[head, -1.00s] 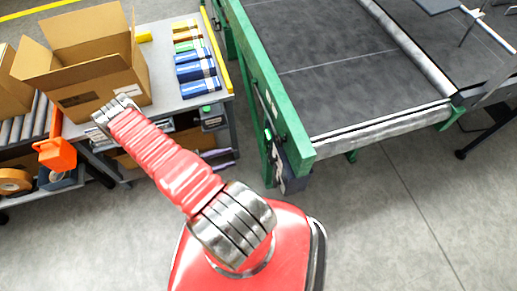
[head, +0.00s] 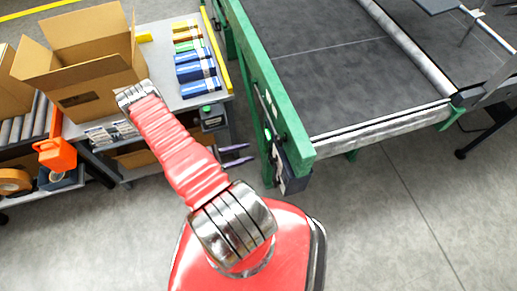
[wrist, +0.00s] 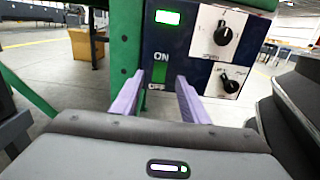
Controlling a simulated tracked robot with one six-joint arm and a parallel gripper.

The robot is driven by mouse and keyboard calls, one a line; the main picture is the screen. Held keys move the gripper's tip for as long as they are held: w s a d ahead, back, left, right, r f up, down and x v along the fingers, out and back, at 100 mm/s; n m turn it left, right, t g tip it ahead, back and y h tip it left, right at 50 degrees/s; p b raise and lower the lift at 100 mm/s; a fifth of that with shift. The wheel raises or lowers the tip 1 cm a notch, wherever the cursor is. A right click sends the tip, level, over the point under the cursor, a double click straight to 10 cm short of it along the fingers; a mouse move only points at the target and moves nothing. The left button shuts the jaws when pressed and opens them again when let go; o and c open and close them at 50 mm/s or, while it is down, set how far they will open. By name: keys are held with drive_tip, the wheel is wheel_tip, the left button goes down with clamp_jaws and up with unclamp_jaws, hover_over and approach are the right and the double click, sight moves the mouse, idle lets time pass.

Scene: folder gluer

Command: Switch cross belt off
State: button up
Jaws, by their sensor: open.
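A dark blue control box (wrist: 190,50) fills the upper middle of the wrist view, with a lit green display (wrist: 167,17). In the head view my gripper (head: 240,155) is left of the box (head: 294,168), with a gap between.
The box hangs on the green frame (head: 265,75) of a wide grey belt (head: 335,70). A bench (head: 215,97) with an open carton (head: 90,60) and several coloured packs stands left. Floor (head: 400,220) in front of the conveyor is clear.

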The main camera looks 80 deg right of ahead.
sight(265, 148)
drive_tip(key=shift+x, duration=3.15)
drive_tip(key=shift+c, duration=0.2)
clamp_jaws()
drive_tip(key=shift+f+g, duration=0.2)
drive_tip(key=shift+g, duration=0.1)
drive_tip(key=shift+w+f+g+h, duration=0.1)
drive_tip(key=shift+f+g+h, duration=0.2)
drive_tip(key=shift+g+h, duration=0.45)
drive_tip(key=shift+g, duration=0.25)
drive_tip(key=shift+o, duration=0.2)
unclamp_jaws()
drive_tip(key=shift+a, duration=0.1)
